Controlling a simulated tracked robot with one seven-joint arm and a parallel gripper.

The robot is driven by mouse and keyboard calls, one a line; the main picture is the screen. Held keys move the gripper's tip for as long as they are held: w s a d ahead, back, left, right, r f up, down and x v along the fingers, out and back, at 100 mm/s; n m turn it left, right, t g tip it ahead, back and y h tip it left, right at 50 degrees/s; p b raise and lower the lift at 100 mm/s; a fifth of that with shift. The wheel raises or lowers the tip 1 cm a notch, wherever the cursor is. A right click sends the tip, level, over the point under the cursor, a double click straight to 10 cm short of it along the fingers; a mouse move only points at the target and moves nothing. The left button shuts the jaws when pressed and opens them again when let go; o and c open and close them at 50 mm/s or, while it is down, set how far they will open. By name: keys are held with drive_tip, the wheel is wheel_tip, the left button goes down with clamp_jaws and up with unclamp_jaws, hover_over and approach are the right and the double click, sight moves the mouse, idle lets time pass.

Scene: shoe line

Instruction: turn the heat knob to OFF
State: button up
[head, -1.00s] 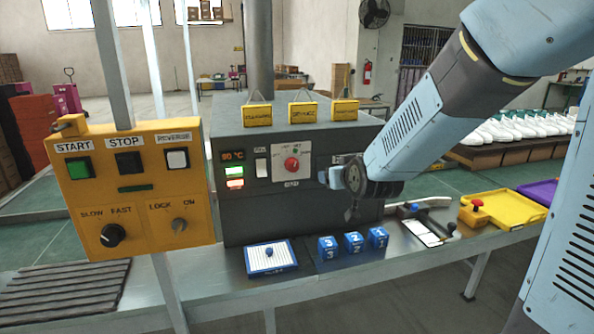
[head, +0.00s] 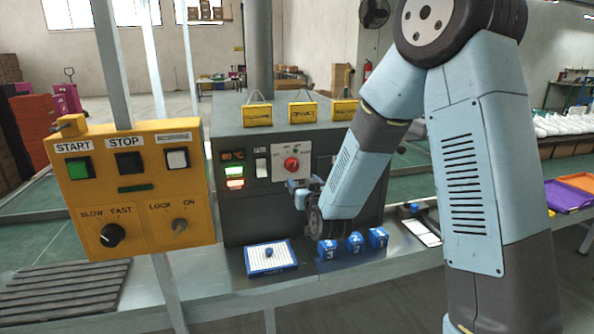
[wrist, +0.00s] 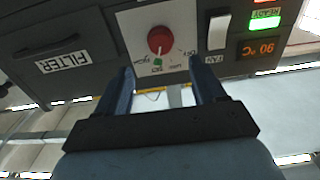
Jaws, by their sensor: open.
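The red heat knob (head: 291,164) sits on a light dial plate on the front of the dark grey machine (head: 235,120). In the wrist view, which is turned upside down, the knob (wrist: 160,40) is just beyond the fingertips, with small dial words around it; I cannot tell its exact setting. My gripper (wrist: 162,72) is open and empty, its two fingers pointing at the panel, apart from the knob. In the head view my gripper (head: 303,184) is just below and right of the knob, partly hidden by my arm.
A white rocker switch (head: 261,167) and a temperature display (head: 232,156) are left of the knob. A yellow control box (head: 135,205) stands at left.

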sight(294, 168)
drive_tip(key=x, duration=1)
drive_tip(key=shift+w, duration=0.35)
drive_tip(key=shift+c, duration=0.2)
